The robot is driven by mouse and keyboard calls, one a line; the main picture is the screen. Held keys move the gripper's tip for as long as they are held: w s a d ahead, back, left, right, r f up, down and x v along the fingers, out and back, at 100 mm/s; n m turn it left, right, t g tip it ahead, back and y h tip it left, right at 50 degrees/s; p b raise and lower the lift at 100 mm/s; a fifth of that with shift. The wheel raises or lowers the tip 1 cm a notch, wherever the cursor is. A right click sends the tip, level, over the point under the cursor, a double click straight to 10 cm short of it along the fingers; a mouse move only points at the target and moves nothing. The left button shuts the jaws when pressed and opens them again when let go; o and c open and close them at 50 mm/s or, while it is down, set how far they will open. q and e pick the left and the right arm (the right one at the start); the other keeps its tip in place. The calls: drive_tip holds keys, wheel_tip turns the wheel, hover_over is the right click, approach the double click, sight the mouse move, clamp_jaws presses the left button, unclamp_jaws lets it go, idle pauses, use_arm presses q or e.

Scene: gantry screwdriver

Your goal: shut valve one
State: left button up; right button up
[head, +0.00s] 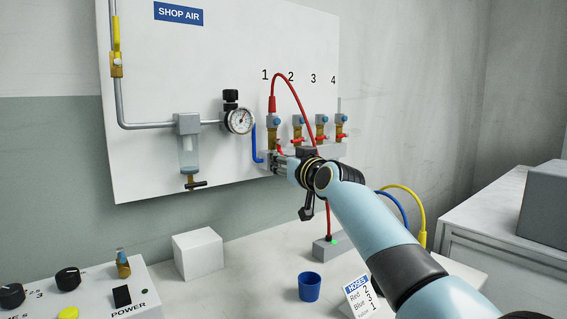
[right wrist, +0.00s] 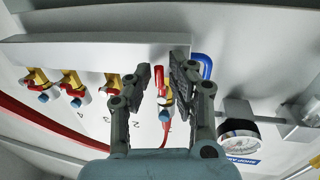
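My left gripper is not in view.
Valves two (head: 298,130), three (head: 321,128) and four (head: 341,127) stand close to the right. Below are a white box (head: 198,254), a blue cup (head: 309,287) and a grey block (head: 325,250).

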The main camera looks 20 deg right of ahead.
drive_tip(key=shift+c, duration=0.2)
clamp_jaws()
